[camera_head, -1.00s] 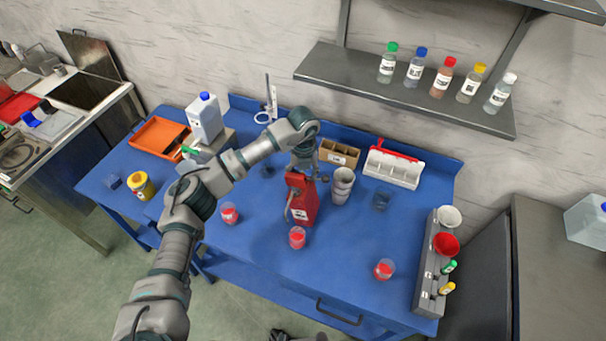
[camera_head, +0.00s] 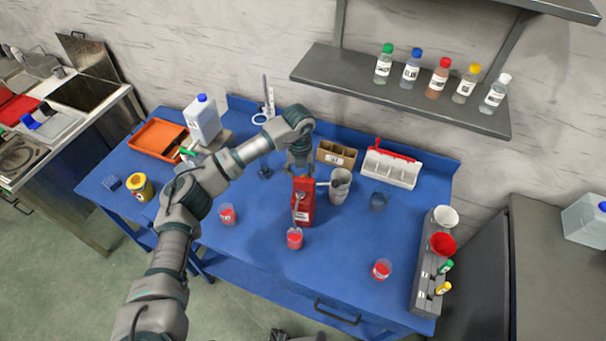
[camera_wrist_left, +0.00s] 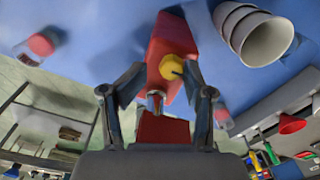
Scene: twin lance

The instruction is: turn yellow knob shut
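The yellow knob (camera_wrist_left: 172,67) shows in the left wrist view on the face of a red container (camera_wrist_left: 168,42). A short silver part (camera_wrist_left: 155,100) sticks out near it. In the head view the red container (camera_head: 303,208) stands upright on the table; the knob cannot be made out there. My left gripper (camera_head: 301,172) is at the container's top. In the left wrist view its fingers (camera_wrist_left: 158,90) are spread, one on each side of the container's end, with the knob between and beyond them. Whether they touch it is unclear. My right gripper is not in view.
Stacked grey cups (camera_head: 340,188) stand close right of the container. A cardboard box (camera_head: 336,155) and a white rack (camera_head: 391,168) are behind.

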